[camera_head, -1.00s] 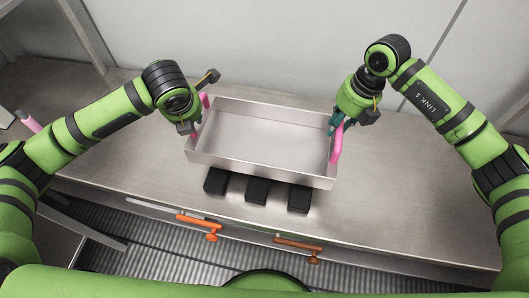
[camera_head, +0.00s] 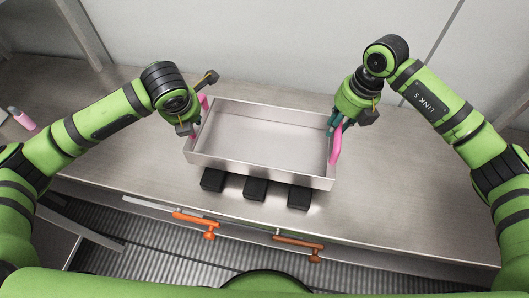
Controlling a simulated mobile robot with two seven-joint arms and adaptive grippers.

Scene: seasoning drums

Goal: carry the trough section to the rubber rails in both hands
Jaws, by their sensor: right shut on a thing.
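The trough section (camera_head: 262,167) is a shallow open metal tray with a pink handle at each end. It overlaps the far parts of the black rubber rails (camera_head: 255,189), whose near ends show below its front wall; whether it touches them cannot be told. My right gripper (camera_head: 336,126) is shut on the right pink handle (camera_head: 336,147). My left gripper (camera_head: 196,122) is at the left pink handle (camera_head: 203,102), most of which is hidden; its fingers do not show clearly enough to tell their state.
The metal bench (camera_head: 400,185) is clear to the right of the trough. Orange handles (camera_head: 196,219) sit along its front edge. A pink-bodied bottle (camera_head: 22,119) stands at the far left. A pale wall (camera_head: 280,45) closes the back.

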